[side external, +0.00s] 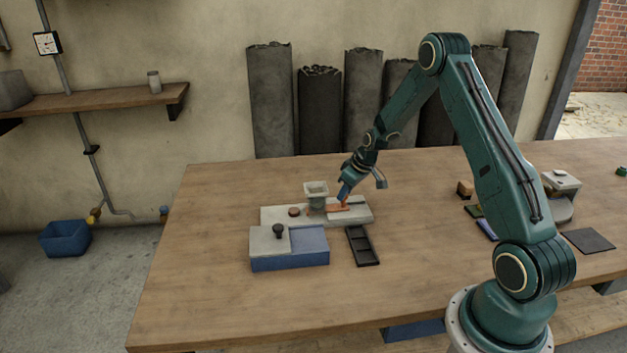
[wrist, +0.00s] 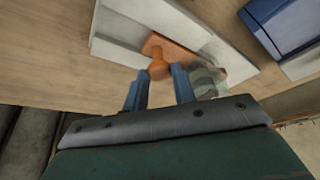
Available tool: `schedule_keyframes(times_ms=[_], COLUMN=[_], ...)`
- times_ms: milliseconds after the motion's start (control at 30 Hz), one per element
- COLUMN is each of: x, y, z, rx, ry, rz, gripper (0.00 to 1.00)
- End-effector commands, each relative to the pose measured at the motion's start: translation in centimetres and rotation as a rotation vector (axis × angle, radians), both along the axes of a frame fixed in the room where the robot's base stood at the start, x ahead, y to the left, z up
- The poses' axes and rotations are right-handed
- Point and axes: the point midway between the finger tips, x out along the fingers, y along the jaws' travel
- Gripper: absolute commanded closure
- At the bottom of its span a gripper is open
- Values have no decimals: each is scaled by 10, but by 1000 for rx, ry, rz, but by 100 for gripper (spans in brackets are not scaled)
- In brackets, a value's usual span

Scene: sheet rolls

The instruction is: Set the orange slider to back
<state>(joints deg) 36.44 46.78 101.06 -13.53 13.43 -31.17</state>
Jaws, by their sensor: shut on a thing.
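The orange slider (wrist: 160,64) has a round knob on a flat orange plate, set in a pale grey panel (wrist: 120,37). In the side view the orange slider (side external: 340,208) lies toward the right part of the grey panel (side external: 362,214). My gripper (wrist: 160,82) is at the knob, with a blue finger on each side of it. In the side view my gripper (side external: 344,193) comes down on the slider from above and hides part of it. The jaws are shut on the slider's knob.
A grey square cup (side external: 316,190) and a dark red button (side external: 294,212) are left of the slider. A blue box (side external: 290,258) with a grey top and black knob stands in front. A black tray (side external: 362,246) lies at front right. The table's left side is clear.

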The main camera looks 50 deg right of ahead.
Motion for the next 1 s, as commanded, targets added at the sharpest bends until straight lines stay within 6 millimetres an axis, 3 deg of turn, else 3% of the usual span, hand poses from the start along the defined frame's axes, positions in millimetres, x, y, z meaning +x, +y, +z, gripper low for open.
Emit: schedule_keyframes(times_ms=[300,667,700,733,1000], x=[-36,-42,-42,-42,-41], y=[-37,-43,-43,-44,-42], z=[1,1,1,1,0], rx=[-2,-4,-5,-5,-3], ry=[-1,1,1,2,0], rz=[-5,-6,-7,-8,-4], gripper=[100,100,72,66,64])
